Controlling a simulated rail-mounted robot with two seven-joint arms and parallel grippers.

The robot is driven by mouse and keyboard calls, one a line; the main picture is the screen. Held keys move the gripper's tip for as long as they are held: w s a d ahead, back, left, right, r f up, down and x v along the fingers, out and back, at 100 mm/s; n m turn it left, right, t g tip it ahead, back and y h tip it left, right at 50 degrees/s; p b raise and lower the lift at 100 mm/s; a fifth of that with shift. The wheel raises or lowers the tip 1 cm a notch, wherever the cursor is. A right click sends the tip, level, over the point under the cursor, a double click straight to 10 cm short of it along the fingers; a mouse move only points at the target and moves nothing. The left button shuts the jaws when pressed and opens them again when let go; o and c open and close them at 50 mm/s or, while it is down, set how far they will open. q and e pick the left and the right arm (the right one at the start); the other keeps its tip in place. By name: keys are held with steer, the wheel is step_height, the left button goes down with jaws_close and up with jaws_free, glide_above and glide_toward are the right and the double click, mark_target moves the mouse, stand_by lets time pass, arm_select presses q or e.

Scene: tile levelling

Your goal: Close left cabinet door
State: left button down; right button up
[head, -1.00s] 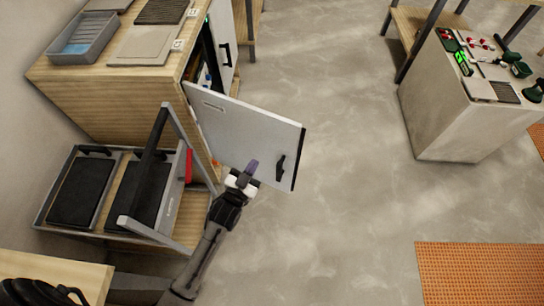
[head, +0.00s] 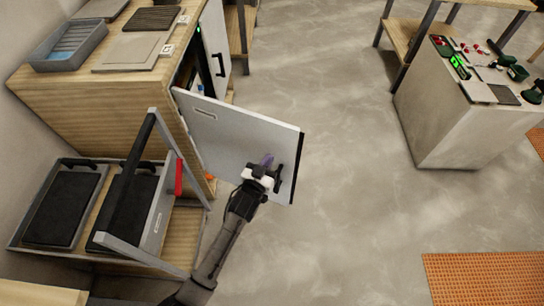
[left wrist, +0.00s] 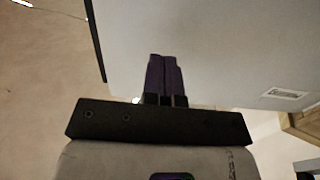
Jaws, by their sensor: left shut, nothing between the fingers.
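The left cabinet door (head: 225,135) is a white panel with a dark outer edge and a black handle. It stands swung open from the wooden cabinet (head: 95,100). My left gripper (head: 265,162) is shut and empty, in front of the door's face near its handle (head: 279,177). In the left wrist view, the shut purple fingers (left wrist: 162,75) lie over the pale door panel (left wrist: 215,50). I cannot tell whether they touch it. The other cabinet door (head: 214,45) also stands open behind. My right gripper is not in view.
A cart (head: 182,225) with a grey frame and black trays stands at the left, close to my arm. A stone-sided counter (head: 445,125) with tools stands at the right. An orange mat (head: 485,280) lies lower right. The middle floor is clear.

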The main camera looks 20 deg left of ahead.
mark_target(275, 148)
arm_select(q)
steer(key=shift+w+b, duration=0.45)
steer(key=shift+w, duration=1.05)
